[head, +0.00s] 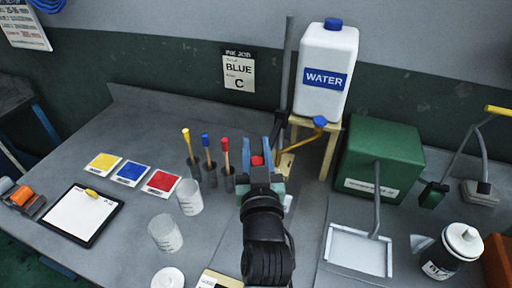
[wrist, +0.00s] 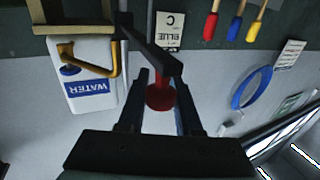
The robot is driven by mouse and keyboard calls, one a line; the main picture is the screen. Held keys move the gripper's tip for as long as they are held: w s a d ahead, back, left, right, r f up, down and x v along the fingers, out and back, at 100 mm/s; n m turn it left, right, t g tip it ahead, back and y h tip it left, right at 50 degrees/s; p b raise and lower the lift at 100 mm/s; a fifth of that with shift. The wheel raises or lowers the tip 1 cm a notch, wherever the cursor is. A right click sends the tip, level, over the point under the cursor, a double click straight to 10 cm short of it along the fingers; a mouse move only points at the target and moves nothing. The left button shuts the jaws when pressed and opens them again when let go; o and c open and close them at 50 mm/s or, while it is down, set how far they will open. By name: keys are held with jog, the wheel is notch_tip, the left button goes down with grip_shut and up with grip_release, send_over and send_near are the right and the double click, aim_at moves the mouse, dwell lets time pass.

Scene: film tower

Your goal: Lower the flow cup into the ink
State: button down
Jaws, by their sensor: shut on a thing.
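My gripper (head: 258,146) has its blue fingers on both sides of a red knob (head: 257,161), over the middle of the bench. The knob also shows between the fingers in the wrist view (wrist: 159,97), with a short red stem. I cannot tell whether it belongs to the flow cup; no cup body shows, and my arm hides what lies below.
A dark upright post (head: 286,85) stands close behind my gripper. The water container (head: 326,62) on its wooden stand is behind right, beside a green box (head: 383,160). Red, blue and yellow handled tools (head: 208,148) stand left. A white tray (head: 352,252) lies right.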

jog(key=c, duration=0.8)
grip_release()
jog(key=shift+f, duration=0.45)
jog(key=shift+c, duration=0.2)
jog(key=shift+o, duration=1.2)
jog(key=shift+r, duration=0.15)
jog(key=s+d+b, duration=0.1)
jog(key=s+b, duration=0.1)
jog(key=s, duration=1.1)
